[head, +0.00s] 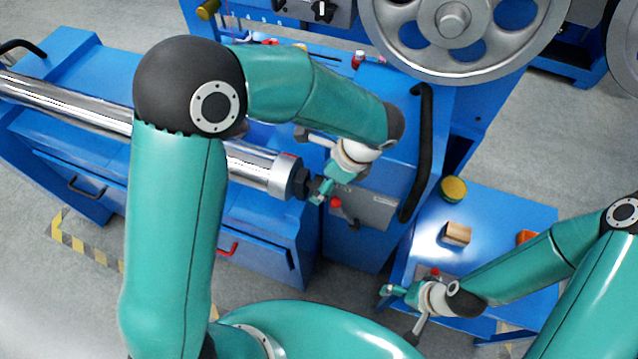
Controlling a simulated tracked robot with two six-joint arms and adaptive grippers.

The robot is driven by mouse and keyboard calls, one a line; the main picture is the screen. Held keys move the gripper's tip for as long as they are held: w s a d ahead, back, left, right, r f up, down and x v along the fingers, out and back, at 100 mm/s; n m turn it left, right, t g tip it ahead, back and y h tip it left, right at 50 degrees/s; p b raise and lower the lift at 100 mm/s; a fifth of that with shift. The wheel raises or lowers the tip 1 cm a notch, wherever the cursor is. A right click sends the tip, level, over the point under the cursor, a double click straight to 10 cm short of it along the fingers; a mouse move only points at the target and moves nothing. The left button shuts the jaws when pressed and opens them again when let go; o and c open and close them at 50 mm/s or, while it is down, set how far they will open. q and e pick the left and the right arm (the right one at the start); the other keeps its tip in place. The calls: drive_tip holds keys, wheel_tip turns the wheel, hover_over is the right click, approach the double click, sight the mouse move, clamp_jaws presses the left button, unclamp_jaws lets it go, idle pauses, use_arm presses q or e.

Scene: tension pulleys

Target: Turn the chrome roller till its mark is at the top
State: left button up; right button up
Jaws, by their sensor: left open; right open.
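The chrome roller (65,102) lies along the blue machine bed, from the left edge to the middle of the head view. My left arm hides its middle stretch. Its right end has a pale collar (284,177) and a dark end piece (301,184). I cannot make out the roller's mark clearly. My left gripper (321,190) is open, with its teal fingertips close to the right of the dark end piece. I cannot tell whether they touch it. My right gripper (394,291) is open and empty at the left edge of the blue side table.
The blue side table (508,210) at the right holds a wooden block (457,233) and a yellow-topped round tin (453,188). A grey plate with a red knob (336,202) is beside my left gripper. A black handle (419,150) and a large spoked wheel (453,20) stand beyond.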

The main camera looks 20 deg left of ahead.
use_arm(q)
drive_tip(key=shift+x, duration=1.55)
drive_tip(key=c, duration=1.2)
drive_tip(key=shift+f+b, duration=0.15)
drive_tip(key=shift+b, duration=0.5)
drive_tip(key=t+b, duration=0.3)
drive_tip(key=b, duration=0.4)
drive_tip(key=n+t+b, duration=0.1)
drive_tip(key=t+b, duration=0.2)
drive_tip(key=b, duration=0.4)
drive_tip(key=shift+s+f+b, duration=0.15)
drive_tip(key=shift+s+b, duration=0.05)
drive_tip(key=shift+b, duration=0.15)
drive_tip(key=shift+t+b, duration=0.3)
drive_tip(key=shift+b, duration=0.4)
drive_tip(key=shift+r, duration=0.25)
drive_tip(key=o, duration=1.2)
